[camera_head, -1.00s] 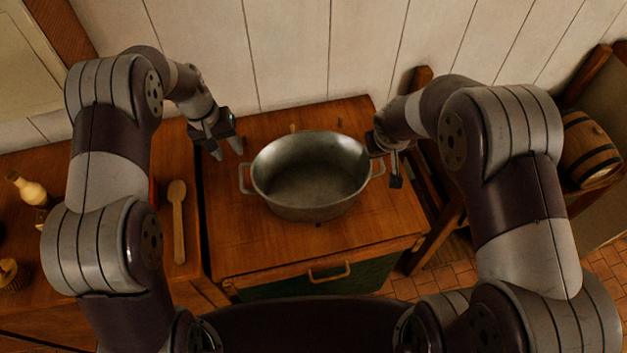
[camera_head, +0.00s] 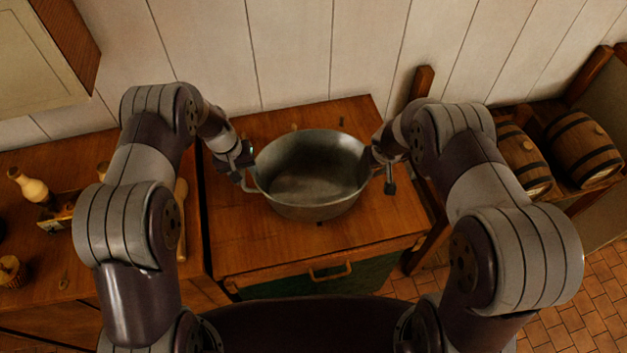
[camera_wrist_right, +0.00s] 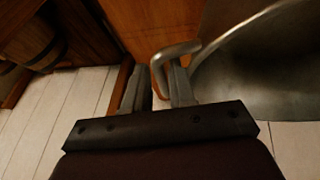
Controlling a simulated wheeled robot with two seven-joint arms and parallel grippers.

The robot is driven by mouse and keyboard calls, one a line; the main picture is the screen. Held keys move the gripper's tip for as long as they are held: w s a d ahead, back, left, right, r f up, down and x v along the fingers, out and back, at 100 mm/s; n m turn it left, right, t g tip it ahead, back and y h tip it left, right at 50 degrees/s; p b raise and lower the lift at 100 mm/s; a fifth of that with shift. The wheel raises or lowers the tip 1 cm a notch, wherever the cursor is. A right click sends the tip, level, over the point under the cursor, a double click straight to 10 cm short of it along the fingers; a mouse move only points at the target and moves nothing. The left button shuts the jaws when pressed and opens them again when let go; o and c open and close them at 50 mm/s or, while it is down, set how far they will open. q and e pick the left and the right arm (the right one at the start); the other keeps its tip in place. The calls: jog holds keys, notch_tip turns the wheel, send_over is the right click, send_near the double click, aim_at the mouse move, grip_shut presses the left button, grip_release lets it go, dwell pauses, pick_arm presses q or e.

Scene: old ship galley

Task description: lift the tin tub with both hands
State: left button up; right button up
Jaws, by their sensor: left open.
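The tin tub (camera_head: 312,188) is a round grey metal vessel standing upright on a wooden cabinet top (camera_head: 240,235). My left gripper (camera_head: 243,172) is open at the tub's left handle (camera_head: 250,188); how its fingers sit around that handle is too small to tell. My right gripper (camera_head: 383,177) is at the tub's right side. In the right wrist view, my right gripper (camera_wrist_right: 153,78) has its two fingers apart, with the bent bar of the right handle (camera_wrist_right: 172,53) at the gap, close to the right finger. Contact there is unclear. The tub wall (camera_wrist_right: 250,75) curves beside it.
A plank wall (camera_head: 290,50) is close behind the cabinet.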

pick_arm(q)
jog(key=shift+c, duration=0.2)
pick_arm(e)
jog(key=shift+c, duration=0.3)
pick_arm(q)
jog(key=c, duration=0.5)
pick_arm(e)
grip_shut()
pick_arm(q)
grip_shut()
pick_arm(e)
jog(key=shift+r, duration=0.1)
